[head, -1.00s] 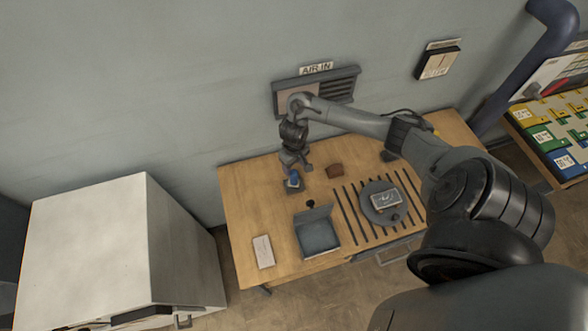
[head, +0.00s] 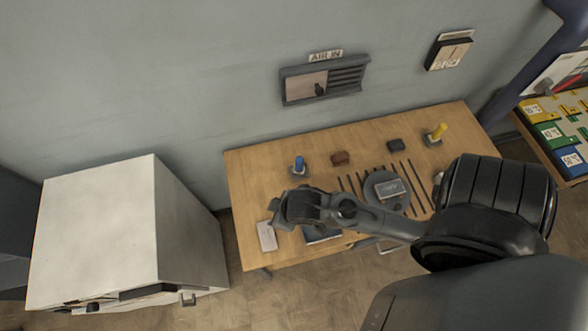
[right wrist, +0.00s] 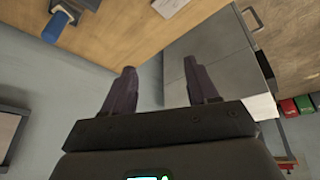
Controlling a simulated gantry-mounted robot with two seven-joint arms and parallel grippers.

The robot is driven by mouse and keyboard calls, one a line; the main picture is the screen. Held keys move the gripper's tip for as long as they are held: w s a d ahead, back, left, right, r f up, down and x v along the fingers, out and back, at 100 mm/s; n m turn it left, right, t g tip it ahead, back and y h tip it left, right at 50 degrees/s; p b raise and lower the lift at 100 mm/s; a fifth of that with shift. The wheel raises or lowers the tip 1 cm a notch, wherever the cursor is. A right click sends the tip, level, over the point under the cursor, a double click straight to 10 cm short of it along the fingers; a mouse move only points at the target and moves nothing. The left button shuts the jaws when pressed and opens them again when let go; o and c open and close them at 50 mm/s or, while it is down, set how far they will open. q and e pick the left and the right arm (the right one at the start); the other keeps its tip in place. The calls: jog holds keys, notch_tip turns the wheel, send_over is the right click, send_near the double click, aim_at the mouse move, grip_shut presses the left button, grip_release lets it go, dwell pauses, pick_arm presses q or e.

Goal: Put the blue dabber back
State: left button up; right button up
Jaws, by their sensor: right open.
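The blue dabber (head: 299,162) stands upright in a small grey holder (head: 297,173) on the left part of the wooden table. It also shows at the upper left in the right wrist view (right wrist: 57,24), apart from the fingers. My right gripper (head: 277,208) is nearer the table's front, away from the dabber. In the right wrist view its two fingers (right wrist: 158,75) are spread with nothing between them. My left gripper is not in view.
A yellow dabber (head: 438,131) stands at the table's right back. A brown block (head: 340,158) and a dark block (head: 395,145) lie along the back. A round plate (head: 372,198) sits on dark strips. A pale card (head: 266,236) lies front left. A white cabinet (head: 105,225) stands left.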

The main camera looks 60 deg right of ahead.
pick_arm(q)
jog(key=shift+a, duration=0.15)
pick_arm(e)
jog(key=shift+g, duration=0.5)
jog(key=s+r, duration=0.1)
jog(key=s, duration=0.2)
jog(key=s+r, duration=0.1)
jog(key=shift+s+d+r, duration=0.25)
jog(key=shift+d+r, duration=0.05)
jog(key=shift+r, duration=0.05)
